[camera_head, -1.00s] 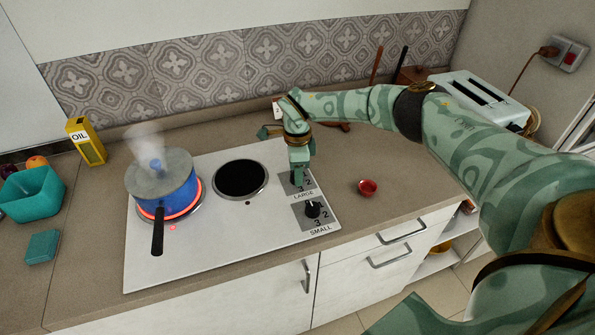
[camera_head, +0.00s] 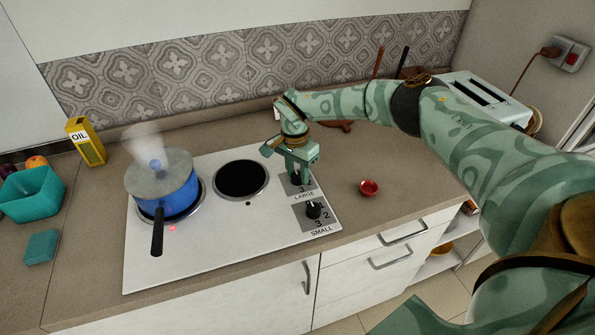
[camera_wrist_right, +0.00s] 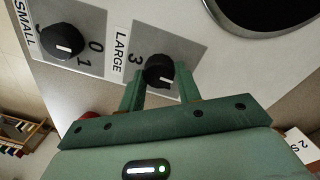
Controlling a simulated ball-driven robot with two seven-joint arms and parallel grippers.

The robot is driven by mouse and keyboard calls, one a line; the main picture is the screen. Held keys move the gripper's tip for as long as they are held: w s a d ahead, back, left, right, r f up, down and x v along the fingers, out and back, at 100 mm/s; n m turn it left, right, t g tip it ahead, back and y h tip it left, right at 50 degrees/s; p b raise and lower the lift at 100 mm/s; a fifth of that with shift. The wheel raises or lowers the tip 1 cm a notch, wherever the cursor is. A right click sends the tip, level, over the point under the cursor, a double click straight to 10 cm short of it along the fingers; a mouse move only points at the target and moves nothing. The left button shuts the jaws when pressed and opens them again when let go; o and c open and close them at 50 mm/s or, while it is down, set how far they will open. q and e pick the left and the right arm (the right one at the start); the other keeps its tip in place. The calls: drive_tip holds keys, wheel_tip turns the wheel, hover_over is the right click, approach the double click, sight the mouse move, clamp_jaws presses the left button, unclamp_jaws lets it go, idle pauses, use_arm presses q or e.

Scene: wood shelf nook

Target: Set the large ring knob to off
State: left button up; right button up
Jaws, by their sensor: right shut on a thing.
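The large ring knob, black with a white mark, is at the hob's right end above the word LARGE. It shows in the right wrist view (camera_wrist_right: 158,66), a 3 printed beside it; in the head view my gripper partly covers it. My right gripper (camera_wrist_right: 161,84) is shut on this knob, one finger on each side. In the head view my right gripper (camera_head: 298,172) is turned across the knob panel. The large ring under the blue pot (camera_head: 177,200) is dark, without glow. A red light (camera_head: 172,228) is lit in front of it. My left gripper is out of view.
The small knob (camera_head: 313,210) sits just in front of the large one. The white hob (camera_head: 230,240) has an empty dark small ring (camera_head: 241,179). The steaming pot's handle points to the front.

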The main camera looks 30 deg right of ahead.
sight(295, 172)
drive_tip(key=shift+r+n, duration=0.1)
drive_tip(key=shift+n, duration=0.2)
drive_tip(key=o, duration=1)
drive_tip(key=shift+c, duration=0.2)
wheel_tip(295, 172, up, 16)
drive_tip(key=w+p, duration=0.1)
drive_tip(key=p, duration=0.1)
drive_tip(key=shift+a, duration=0.15)
